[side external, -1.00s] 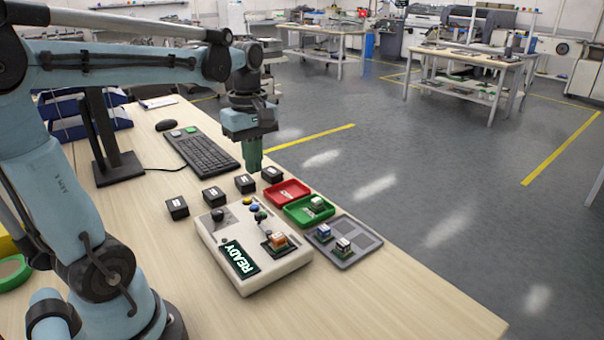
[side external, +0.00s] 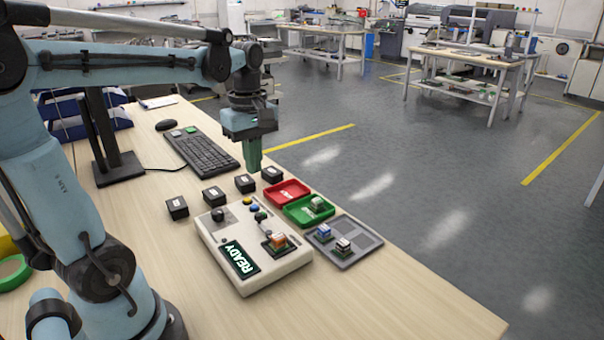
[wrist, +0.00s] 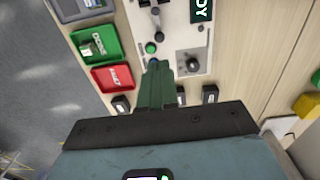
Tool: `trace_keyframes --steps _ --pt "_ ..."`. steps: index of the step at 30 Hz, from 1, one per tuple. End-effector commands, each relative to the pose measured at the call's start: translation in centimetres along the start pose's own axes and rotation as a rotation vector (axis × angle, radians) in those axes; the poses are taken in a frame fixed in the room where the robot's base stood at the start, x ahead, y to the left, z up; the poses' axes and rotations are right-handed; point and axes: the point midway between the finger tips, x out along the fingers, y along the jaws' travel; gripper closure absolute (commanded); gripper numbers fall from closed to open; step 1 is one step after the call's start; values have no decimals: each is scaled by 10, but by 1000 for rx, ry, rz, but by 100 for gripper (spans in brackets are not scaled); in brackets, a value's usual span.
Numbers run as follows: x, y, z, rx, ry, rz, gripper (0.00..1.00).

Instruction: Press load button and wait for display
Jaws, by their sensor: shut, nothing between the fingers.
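The pale test box (side external: 217,253) lies on the bench. Its display (side external: 241,259) reads READY; part of it shows in the wrist view (wrist: 201,10). A board with an orange part (side external: 278,240) sits in the box. A yellow button (side external: 248,200), a blue button (side external: 253,208) and a black knob (side external: 218,214) are near its far end. I cannot read which button is load. My gripper (side external: 252,168) is shut and empty, pointing down above and beyond the box's far end. In the wrist view its fingers (wrist: 155,80) partly hide the buttons; a green button (wrist: 150,48) shows past them.
A red tray (side external: 272,194) and a green tray (side external: 291,211) stand right of the box. A grey tray (side external: 367,244) with two boards is nearer. Several small black blocks (side external: 177,208) and a keyboard (side external: 207,154) lie beyond the box. The bench front is clear.

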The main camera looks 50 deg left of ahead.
Motion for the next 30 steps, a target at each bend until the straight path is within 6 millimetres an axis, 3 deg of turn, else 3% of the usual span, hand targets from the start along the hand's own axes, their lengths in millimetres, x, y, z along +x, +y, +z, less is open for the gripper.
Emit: trace_keyframes --steps 21,26,30 --pt "2 0 0 -12 -4 13 100" --pt "14 5 -2 -136 -42 144 100" --pt "26 12 -6 -348 -112 353 100"
